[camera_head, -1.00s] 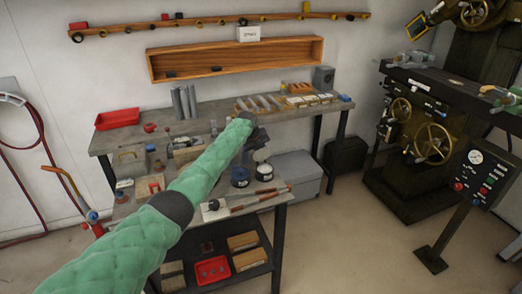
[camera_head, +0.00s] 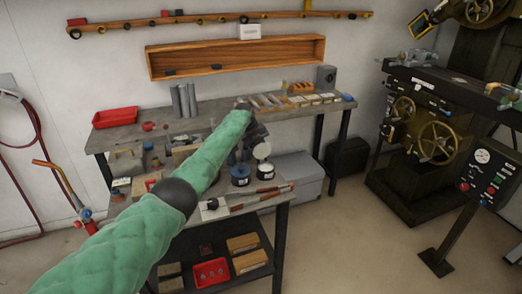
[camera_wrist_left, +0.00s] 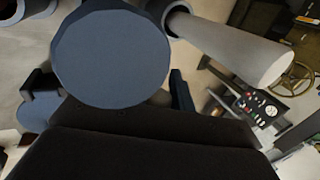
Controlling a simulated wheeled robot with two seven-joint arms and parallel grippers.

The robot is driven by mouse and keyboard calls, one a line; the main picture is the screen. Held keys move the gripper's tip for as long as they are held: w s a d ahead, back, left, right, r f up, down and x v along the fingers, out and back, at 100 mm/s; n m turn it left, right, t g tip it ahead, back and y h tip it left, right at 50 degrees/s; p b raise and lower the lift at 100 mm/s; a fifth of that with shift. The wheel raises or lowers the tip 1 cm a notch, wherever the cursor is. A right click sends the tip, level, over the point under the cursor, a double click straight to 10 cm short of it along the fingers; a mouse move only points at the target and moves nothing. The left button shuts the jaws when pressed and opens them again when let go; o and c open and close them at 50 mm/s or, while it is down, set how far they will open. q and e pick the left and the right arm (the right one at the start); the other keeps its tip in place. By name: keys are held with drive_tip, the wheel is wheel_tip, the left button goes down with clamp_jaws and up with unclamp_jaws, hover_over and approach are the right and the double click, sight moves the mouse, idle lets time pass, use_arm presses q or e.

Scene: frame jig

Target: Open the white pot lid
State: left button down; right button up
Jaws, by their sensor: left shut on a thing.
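The white pot (camera_head: 265,173) stands at the right end of the front bench, beside the blue pot (camera_head: 240,175). A pale round disc, the white pot lid (camera_head: 262,151), is tilted up above the white pot, its face towards the head camera. My left gripper (camera_head: 256,138) is shut at the lid; its fingertips are mostly hidden behind my arm. In the left wrist view a blue-grey disc (camera_wrist_left: 110,55) fills the space in front of the dark fingers; whether it is the lid is hard to tell. My right gripper is not in view.
Two brush-like tools (camera_head: 262,194) lie on the bench front. A red tray (camera_head: 115,117) and grey cylinders (camera_head: 184,100) stand on the back bench. Below is a shelf with a red bin (camera_head: 210,272). A grey case (camera_head: 297,172) is on the floor at right.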

use_arm(q)
drive_tip(key=shift+s+f, duration=0.1)
drive_tip(key=shift+f, duration=0.05)
drive_tip(key=c, duration=1.2)
unclamp_jaws()
drive_tip(key=shift+a+r, duration=0.15)
drive_tip(key=shift+r, duration=0.25)
drive_tip(key=b+v, duration=0.2)
drive_tip(key=v, duration=0.5)
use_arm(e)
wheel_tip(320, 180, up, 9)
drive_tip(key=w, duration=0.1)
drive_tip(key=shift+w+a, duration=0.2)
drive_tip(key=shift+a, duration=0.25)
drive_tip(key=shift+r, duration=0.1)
